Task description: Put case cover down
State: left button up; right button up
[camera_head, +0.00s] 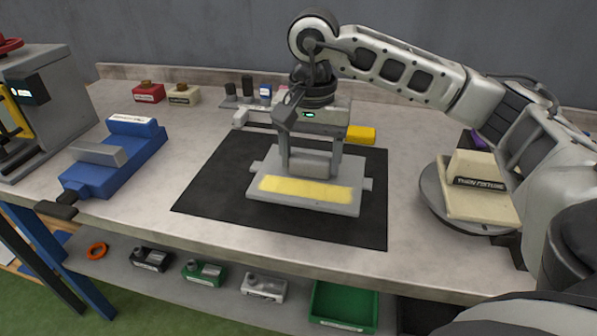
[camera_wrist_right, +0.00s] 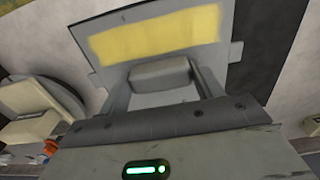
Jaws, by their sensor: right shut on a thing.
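The case cover (camera_head: 255,192) is a flat grey plate with a wide yellow stripe, side tabs and a raised grey block on top. It is level over the black mat (camera_head: 215,185); I cannot tell whether it touches the mat or hangs just above it. My right gripper (camera_head: 311,164) points down from above, its two fingers shut on the raised block. In the right wrist view the cover (camera_wrist_right: 103,75) shows its yellow stripe, with the block between the fingers (camera_wrist_right: 163,82). My left gripper is not in view.
A blue vise (camera_head: 120,160) stands to the left, and a grey machine (camera_head: 45,110) beyond it. A round turntable with a cream fixture (camera_head: 478,205) is at the right. A yellow block (camera_head: 361,134) lies behind the mat. Bare table lies left of the mat.

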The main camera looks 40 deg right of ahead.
aim_at(299, 178)
jog(key=shift+w+a+f, duration=0.2)
jog(key=shift+w+f, duration=0.75)
jog(key=shift+f, duration=0.05)
jog(key=f, duration=0.1)
jog(key=f+p, duration=0.1)
jog(key=f, duration=0.1)
jog(key=shift+w, duration=0.35)
jog(key=shift+f, duration=0.45)
jog(key=shift+f, duration=0.1)
jog(key=o, duration=1)
jog(key=shift+f, duration=0.15)
jog(key=o, duration=0.4)
